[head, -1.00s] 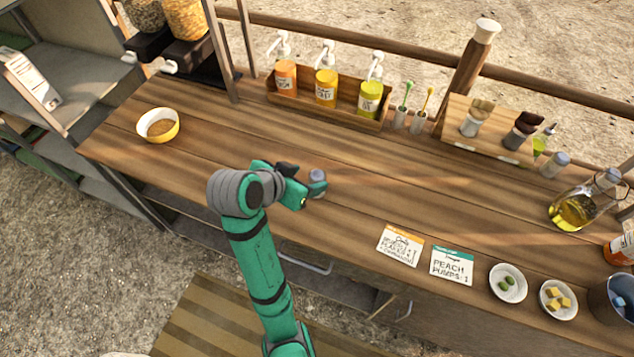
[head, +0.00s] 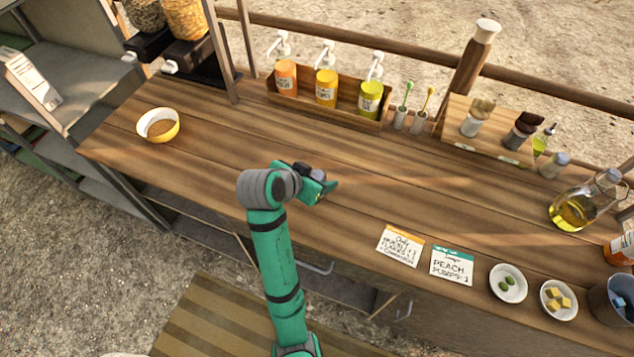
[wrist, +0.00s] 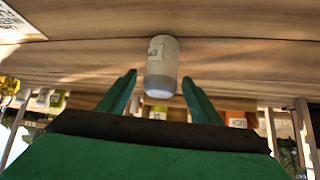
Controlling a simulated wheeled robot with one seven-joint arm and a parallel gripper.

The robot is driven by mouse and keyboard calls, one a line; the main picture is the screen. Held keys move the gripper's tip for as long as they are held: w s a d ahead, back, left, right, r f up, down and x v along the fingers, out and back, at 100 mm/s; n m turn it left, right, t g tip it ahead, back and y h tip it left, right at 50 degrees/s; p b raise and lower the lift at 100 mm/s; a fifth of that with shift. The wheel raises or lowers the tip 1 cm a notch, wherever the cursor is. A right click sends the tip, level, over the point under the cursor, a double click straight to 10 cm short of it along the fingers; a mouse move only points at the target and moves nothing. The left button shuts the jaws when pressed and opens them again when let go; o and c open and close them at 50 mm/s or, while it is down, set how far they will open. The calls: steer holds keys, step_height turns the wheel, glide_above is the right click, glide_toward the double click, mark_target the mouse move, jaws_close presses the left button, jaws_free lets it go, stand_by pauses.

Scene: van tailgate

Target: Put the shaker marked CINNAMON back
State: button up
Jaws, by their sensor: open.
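A shaker (wrist: 161,66) with a pale body, a small label and a blue-grey cap shows in the wrist view, between the two fingers. The lettering is too small to read. My gripper (head: 325,190) is open over the middle of the wooden counter; in the wrist view its fingertips (wrist: 159,82) are on either side of the shaker, with gaps showing.
A pump-bottle box (head: 345,110) stands at the back. An oil jug (head: 580,205) is at the right. Two cards (head: 400,246), small dishes (head: 508,283) and a blue-grey cup (head: 612,300) line the front right. A yellow bowl (head: 158,126) sits left. Counter around my gripper is clear.

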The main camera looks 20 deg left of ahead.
steer(key=shift+c, duration=0.4)
steer(key=c, duration=1.2)
